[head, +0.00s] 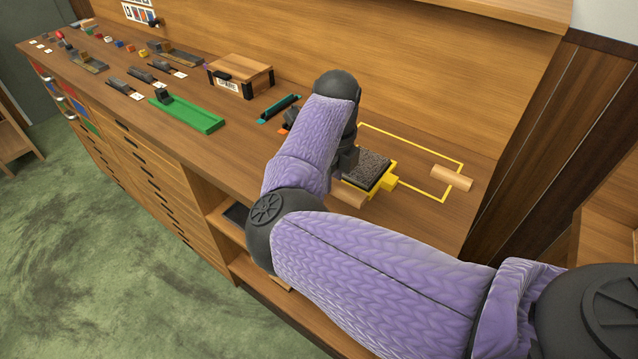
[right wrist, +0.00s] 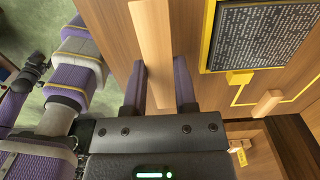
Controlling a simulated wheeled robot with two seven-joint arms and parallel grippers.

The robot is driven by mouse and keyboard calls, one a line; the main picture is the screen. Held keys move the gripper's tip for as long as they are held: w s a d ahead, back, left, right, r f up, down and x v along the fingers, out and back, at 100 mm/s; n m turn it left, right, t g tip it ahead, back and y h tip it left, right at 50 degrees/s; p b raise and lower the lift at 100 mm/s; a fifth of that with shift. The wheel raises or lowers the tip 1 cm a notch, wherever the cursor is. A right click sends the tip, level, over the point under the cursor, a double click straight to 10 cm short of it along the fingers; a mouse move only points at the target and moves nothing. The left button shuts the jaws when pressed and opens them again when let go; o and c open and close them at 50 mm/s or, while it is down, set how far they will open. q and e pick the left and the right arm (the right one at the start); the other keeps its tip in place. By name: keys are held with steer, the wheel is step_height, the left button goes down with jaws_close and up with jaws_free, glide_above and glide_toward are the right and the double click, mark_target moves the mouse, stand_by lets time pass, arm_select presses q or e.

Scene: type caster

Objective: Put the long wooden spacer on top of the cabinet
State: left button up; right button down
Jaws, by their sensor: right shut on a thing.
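The long wooden spacer (right wrist: 152,45) is a pale, straight wooden bar between the two purple fingers of my right gripper (right wrist: 160,88), which is shut on it. In the head view, part of a wooden bar that looks like the spacer (head: 349,196) shows below my right gripper (head: 345,168), beside the dark tray. My right forearm and hand hide most of it there. The cabinet (head: 215,153) is the long wooden unit with drawers, and its top lies under the gripper. I cannot tell whether the spacer touches the top. My left gripper does not show clearly in either view.
A yellow-edged tray of dark type (head: 366,168) stands close to the gripper. A shorter wooden piece (head: 452,179) lies across the yellow outline (head: 415,143) to the right. A green tray (head: 187,112) and wooden box (head: 241,76) stand further left. A wooden backboard rises behind.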

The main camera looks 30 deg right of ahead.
step_height(320, 180, down, 4)
steer(key=shift+f+b, duration=0.1)
steer(key=shift+b, duration=0.45)
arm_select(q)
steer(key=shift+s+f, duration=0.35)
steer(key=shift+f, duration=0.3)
arm_select(e)
steer(key=shift+f, duration=0.1)
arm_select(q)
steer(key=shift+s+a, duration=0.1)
arm_select(e)
steer(key=shift+c, duration=2)
jaws_free()
arm_select(q)
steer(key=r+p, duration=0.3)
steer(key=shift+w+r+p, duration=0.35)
steer(key=shift+p, duration=0.05)
arm_select(e)
step_height(320, 180, up, 12)
steer(key=shift+r, duration=0.2)
